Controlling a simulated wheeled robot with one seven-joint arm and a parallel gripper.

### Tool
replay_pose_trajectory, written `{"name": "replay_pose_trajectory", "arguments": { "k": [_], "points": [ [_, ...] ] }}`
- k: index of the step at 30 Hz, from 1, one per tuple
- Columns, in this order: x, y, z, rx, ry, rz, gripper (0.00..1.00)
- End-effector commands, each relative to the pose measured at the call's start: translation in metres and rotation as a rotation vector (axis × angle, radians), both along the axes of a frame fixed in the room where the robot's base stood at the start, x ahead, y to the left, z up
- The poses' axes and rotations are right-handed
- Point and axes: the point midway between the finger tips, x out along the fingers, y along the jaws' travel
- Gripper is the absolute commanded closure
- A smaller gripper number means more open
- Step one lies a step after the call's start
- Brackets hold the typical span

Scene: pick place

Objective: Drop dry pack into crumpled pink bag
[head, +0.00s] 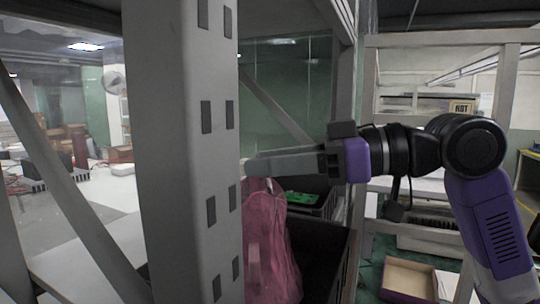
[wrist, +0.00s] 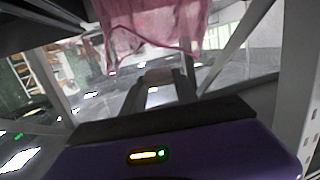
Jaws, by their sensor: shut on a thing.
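The crumpled pink bag (head: 268,250) stands upright just below the held pack in the head view. Its top lies close under the pack; I cannot tell whether they touch. The bag also fills the upper middle of the wrist view (wrist: 150,32). Its left side is hidden by a post in the head view.
A grey rack post (head: 180,150) stands close at left of the bag. A black crate (head: 335,262) is beside the bag, and another dark crate (head: 325,200) with a green item (head: 300,198) lies behind. An open cardboard box (head: 408,278) is low at the right.

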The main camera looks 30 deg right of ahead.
Motion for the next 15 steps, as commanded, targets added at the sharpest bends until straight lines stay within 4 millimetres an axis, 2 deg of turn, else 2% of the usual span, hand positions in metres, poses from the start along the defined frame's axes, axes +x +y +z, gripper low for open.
{"name": "replay_pose_trajectory", "arguments": {
  "k": [9,10,13,15],
  "points": [
    [0.0,0.0001,-0.0026,0.001,-0.001,0.0,1.0],
    [0.0,0.0001,-0.0027,0.001,-0.001,0.0,0.59],
    [0.0,0.0001,-0.0027,0.001,-0.001,0.0,0.39],
    [0.0,0.0001,-0.0027,0.001,-0.001,0.0,0.39]
  ]
}}
